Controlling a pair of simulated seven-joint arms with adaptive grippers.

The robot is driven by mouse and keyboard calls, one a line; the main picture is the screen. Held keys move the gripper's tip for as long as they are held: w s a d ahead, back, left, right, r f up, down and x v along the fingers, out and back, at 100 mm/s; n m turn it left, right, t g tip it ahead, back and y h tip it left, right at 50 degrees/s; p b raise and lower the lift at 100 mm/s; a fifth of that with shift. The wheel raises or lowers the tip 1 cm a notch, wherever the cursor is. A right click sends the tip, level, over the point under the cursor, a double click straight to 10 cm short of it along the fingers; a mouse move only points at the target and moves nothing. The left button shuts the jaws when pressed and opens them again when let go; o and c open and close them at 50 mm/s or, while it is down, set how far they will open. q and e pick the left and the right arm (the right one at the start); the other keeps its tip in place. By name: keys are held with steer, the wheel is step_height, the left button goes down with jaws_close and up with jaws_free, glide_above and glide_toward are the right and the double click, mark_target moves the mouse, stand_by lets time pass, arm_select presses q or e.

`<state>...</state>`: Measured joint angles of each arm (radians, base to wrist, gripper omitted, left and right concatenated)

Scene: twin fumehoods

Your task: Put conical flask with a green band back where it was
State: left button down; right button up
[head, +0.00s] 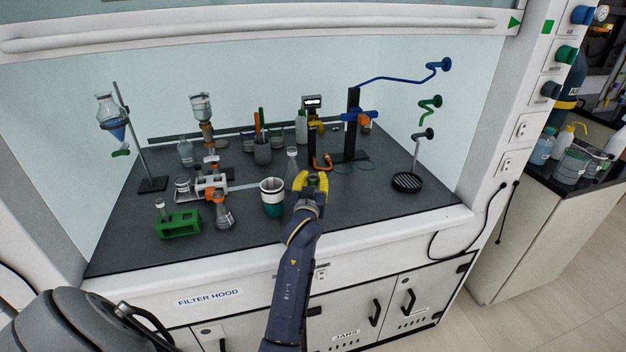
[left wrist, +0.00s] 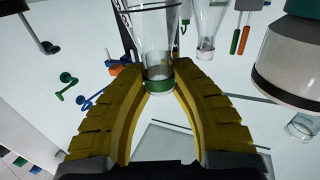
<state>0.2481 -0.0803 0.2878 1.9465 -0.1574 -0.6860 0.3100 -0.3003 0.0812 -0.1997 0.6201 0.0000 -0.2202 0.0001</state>
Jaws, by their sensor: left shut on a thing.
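The conical flask with a green band (left wrist: 156,45) is clear glass. In the left wrist view the green band (left wrist: 158,86) is around its neck, between my yellow fingers. My left gripper (head: 311,181) is shut on the flask at the neck; its fingers also show in the left wrist view (left wrist: 160,98). In the head view the gripper is over the front middle of the dark worktop (head: 365,197), and it hides most or all of the held flask. I cannot tell whether the flask's base touches the worktop. My right gripper is not in view.
A white and teal cup (head: 272,203) stands just left of the gripper. Another clear flask (head: 292,158) stands behind it.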

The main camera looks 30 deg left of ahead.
arm_select(q)
steer(key=c, duration=1.1)
jaws_free()
steer(key=shift+f, duration=0.1)
steer(key=shift+c, duration=0.2)
steer(key=v, duration=0.7)
steer(key=shift+s, duration=0.2)
steer(key=shift+d, duration=0.1)
